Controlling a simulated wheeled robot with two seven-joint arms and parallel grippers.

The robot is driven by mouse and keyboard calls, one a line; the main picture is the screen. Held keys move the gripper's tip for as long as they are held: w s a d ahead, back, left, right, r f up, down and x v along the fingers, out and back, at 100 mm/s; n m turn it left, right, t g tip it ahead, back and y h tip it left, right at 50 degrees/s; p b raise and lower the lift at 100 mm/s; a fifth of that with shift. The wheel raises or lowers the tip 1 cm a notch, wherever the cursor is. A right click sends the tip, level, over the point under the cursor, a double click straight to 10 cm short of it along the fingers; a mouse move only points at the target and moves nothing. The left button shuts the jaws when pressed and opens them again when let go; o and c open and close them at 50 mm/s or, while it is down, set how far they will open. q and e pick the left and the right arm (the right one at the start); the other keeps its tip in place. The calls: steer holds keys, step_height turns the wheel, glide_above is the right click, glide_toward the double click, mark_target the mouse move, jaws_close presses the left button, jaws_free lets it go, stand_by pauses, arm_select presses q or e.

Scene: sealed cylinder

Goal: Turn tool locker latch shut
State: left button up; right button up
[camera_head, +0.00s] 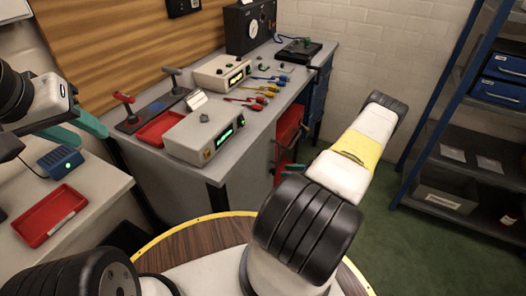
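A red cabinet front (289,124) shows under the right end of the grey workbench; it may be the tool locker. Its latch is too small and too covered for me to make out, so I cannot tell how it is set. My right arm crosses in front, and its forearm hides part of this area. A small teal piece (293,168), likely a tip of my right gripper, shows low by the red front; the rest is hidden. My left gripper (76,130) is at the far left, its teal fingers apart and empty, above the side table.
The grey workbench (235,150) carries meters, coloured leads, a red tray (160,128) and a gauge box (250,26). The side table holds another red tray (50,214) and a blue device (60,162). A blue-framed shelf (430,128) stands right. Green floor (425,245) is open between.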

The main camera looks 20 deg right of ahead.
mark_target(274, 172)
steer(key=shift+x, duration=2.75)
jaws_close()
